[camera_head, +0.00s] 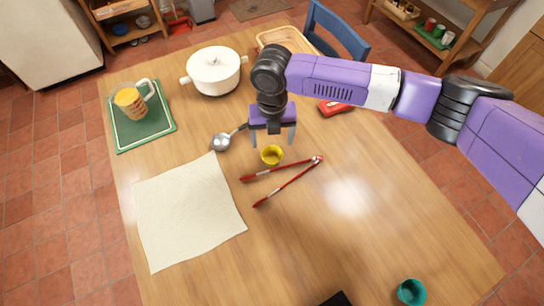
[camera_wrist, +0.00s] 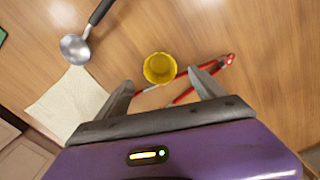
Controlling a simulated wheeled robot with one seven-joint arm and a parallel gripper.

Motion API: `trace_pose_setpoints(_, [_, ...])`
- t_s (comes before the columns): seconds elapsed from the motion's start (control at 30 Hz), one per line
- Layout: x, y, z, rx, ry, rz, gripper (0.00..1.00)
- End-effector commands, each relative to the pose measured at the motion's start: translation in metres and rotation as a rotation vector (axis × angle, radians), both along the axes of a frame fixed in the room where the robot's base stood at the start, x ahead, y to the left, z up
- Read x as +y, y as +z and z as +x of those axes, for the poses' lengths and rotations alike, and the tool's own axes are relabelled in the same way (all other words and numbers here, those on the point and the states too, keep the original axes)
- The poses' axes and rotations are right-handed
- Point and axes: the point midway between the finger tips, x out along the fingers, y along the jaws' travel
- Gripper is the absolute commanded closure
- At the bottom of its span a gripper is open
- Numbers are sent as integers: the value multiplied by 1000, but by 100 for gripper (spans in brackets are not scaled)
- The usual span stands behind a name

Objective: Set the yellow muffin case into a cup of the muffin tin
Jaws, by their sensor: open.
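The yellow muffin case (camera_head: 271,155) stands upright on the wooden table, near the red tongs. In the wrist view the yellow muffin case (camera_wrist: 159,68) shows from above, beyond and between my open fingertips. My gripper (camera_head: 272,140) is open and empty, pointing down just above and behind the case in the head view. Its two fingers also show in the wrist view (camera_wrist: 160,84). I cannot make out a muffin tin for certain; a dark flat edge (camera_head: 337,299) at the bottom of the head view may be part of it.
Red tongs (camera_head: 285,182) lie beside the case, and a ladle (camera_head: 222,141) lies to its left. A cream cloth (camera_head: 190,212) covers the left front. A white pot (camera_head: 214,72), a jug (camera_head: 130,100) on a green mat (camera_head: 142,135) and a teal cup (camera_head: 411,291) stand around.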

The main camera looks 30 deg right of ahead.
Motion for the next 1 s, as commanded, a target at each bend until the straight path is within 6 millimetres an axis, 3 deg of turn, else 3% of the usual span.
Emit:
trace_pose_setpoints(0.6, [3,-70,-4,3,3,-1,21])
trace_pose_setpoints(0.9, [2,-76,-4,2,3,-2,21])
trace_pose_setpoints(0.93, [2,-76,-4,2,3,-2,23])
trace_pose_setpoints(1.0, [2,-76,-4,2,3,-2,37])
